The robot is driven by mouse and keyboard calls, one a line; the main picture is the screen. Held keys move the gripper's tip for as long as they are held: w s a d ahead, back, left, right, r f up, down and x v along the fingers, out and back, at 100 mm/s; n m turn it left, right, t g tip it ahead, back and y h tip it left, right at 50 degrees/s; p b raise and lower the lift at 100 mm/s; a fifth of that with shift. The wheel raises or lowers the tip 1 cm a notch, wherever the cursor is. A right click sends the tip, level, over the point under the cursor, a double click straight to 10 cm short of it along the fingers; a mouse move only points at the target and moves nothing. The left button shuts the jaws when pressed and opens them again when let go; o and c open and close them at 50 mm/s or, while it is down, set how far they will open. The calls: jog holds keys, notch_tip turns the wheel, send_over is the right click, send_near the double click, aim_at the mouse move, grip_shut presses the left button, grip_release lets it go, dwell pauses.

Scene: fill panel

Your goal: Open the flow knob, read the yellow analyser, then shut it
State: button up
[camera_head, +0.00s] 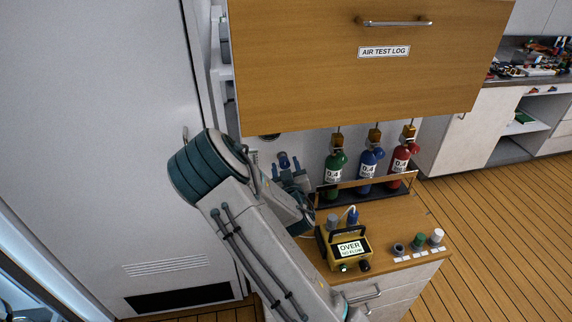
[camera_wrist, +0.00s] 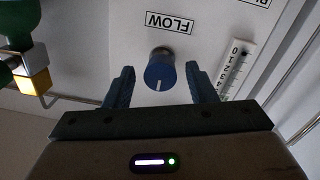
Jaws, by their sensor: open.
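The flow knob (camera_wrist: 160,72) is a blue round knob with a white pointer line, under a FLOW label (camera_wrist: 169,22) on a pale panel in the wrist view. My gripper (camera_wrist: 159,85) is open, with one blue finger on each side of the knob and a visible gap at both.
A flow scale (camera_wrist: 236,68) is right of the knob. Green (camera_head: 336,173), blue (camera_head: 371,164) and red (camera_head: 402,158) bottles stand in a rack on the counter (camera_head: 398,216). Several small caps sit at the counter's right. A wooden cabinet (camera_head: 350,75) labelled "AIR TEST LOG" overhangs the panel.

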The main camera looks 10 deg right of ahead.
jog(key=c, duration=1)
jog(key=shift+o, duration=0.2)
jog(key=shift+a+f+n+b, duration=0.1)
jog(key=shift+f+n+b, duration=0.05)
jog(key=shift+n+b, duration=0.2)
jog(key=n+b, duration=0.2)
jog(key=b, duration=0.1)
jog(key=shift+f, duration=0.2)
jog(key=n+b, duration=0.4)
jog(key=n, duration=0.1)
jog(key=shift+b, duration=0.4)
jog(key=n+b, duration=0.3)
jog(key=n, duration=0.1)
jog(key=shift+n+y, duration=0.3)
jog(key=shift+n, duration=0.05)
jog(key=shift+r+n+t+b, duration=0.1)
jog(key=shift+n+t+b, duration=0.2)
jog(key=shift+n+b, duration=1.1)
jog(key=shift+n+p, duration=0.55)
jog(key=shift+n, duration=0.25)
